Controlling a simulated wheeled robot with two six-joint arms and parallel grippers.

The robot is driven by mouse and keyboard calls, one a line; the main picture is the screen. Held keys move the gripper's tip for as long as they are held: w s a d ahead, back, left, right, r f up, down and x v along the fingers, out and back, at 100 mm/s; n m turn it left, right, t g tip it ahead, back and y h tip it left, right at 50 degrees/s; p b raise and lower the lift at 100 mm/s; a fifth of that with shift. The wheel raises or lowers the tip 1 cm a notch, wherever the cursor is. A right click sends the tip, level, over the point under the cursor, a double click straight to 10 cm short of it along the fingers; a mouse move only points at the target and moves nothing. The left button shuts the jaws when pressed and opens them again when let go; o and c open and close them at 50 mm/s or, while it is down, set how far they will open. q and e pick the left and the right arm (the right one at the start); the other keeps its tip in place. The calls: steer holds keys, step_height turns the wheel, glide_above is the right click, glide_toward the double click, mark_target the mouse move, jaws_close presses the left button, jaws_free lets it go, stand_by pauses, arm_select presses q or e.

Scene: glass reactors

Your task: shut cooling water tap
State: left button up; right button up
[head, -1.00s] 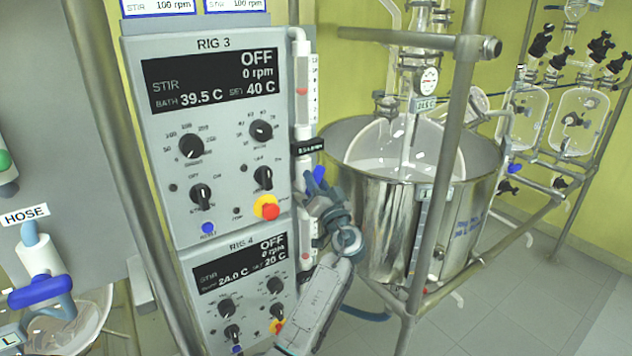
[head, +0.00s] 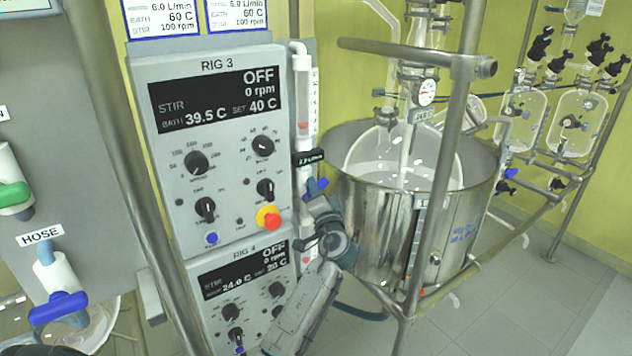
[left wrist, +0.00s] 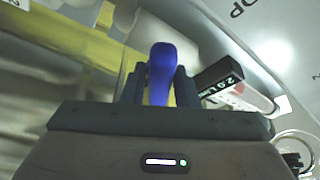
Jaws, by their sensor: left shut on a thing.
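The cooling water tap has a blue handle (head: 316,188) at the lower part of the clear flow meter tube (head: 303,95), on the right side of the RIG 3 panel. My left gripper (head: 318,203) is shut on this handle. In the left wrist view the blue handle (left wrist: 161,72) stands between the two dark fingers, its top showing above them. A red float (head: 302,127) sits inside the tube. The tap's body is mostly hidden by my gripper. My right gripper is not in view.
The RIG 3 panel (head: 212,150) reads OFF, 0 rpm, with a red stop button (head: 268,218) close to my left gripper. A steel bath (head: 385,225) and a slanting frame post (head: 440,180) stand just right. Another blue-handled tap (head: 58,307), marked HOSE, is lower left.

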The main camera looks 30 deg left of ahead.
arm_select(q)
steer(key=m+p, duration=0.1)
steer(key=p, duration=0.1)
steer(key=m+h+p, duration=0.1)
steer(key=m+p, duration=0.1)
steer(key=m+h+p, duration=0.1)
steer(key=m+p, duration=0.1)
steer(key=shift+r+g, duration=0.25)
steer(key=shift+g, duration=0.05)
steer(key=shift+f+m+p, duration=0.25)
steer(key=shift+m+p, duration=0.35)
steer(key=shift+p, duration=0.4)
steer(key=shift+f, duration=0.1)
steer(key=o, duration=0.8)
steer(key=shift+o, duration=0.2)
steer(key=shift+d, duration=0.1)
